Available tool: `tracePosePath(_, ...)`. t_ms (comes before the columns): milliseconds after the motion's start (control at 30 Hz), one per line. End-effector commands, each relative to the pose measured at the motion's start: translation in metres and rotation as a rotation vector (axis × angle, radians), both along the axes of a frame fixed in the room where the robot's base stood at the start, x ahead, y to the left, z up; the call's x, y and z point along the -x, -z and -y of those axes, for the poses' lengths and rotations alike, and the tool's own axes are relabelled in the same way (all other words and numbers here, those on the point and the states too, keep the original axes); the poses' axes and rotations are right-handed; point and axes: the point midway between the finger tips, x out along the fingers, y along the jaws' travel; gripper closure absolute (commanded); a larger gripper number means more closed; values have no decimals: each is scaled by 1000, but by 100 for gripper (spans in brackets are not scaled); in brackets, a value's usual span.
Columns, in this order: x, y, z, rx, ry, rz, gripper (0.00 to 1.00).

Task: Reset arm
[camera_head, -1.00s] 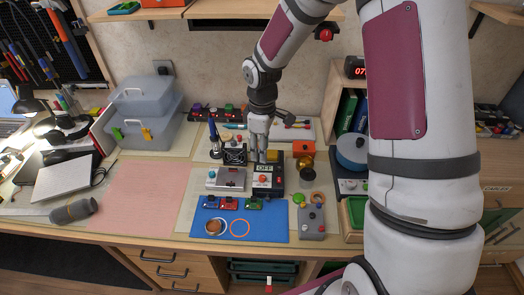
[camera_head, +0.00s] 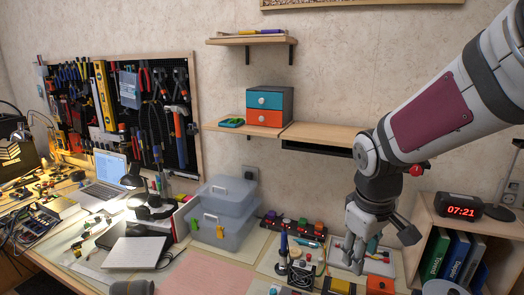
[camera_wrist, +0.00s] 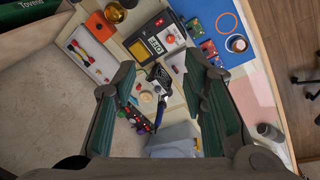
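My gripper (camera_head: 350,262) hangs from my arm over the back right of the workbench in the head view. In the wrist view my gripper (camera_wrist: 160,64) has its two green-padded fingers spread apart with nothing held between them. Below it is a dark box with a small display and a red button (camera_wrist: 169,39). A small fan unit (camera_wrist: 159,73) shows between the fingers. My arm crosses the upper right of the head view.
Shelves (camera_head: 325,136) jut from the wall left of my arm, one bearing a drawer box (camera_head: 270,106). A wooden cubby with binders (camera_head: 437,254) and a red-digit clock (camera_head: 461,211) stands right. Stacked grey bins (camera_head: 222,225) and a laptop (camera_head: 100,183) are left.

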Motion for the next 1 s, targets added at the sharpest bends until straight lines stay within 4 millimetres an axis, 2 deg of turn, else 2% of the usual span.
tracePosePath(33,12,-16,-1,-4,36,33,61)
tracePosePath(100,29,-32,0,-15,92,66,61)
tracePosePath(300,80,-68,-3,-75,246,162,61)
tracePosePath(400,106,-80,-5,-120,319,208,61)
tracePosePath(600,149,-92,-9,-213,432,274,61)
tracePosePath(800,168,-94,-12,-267,484,301,61)
tracePosePath(1000,170,-94,-12,-272,489,302,61)
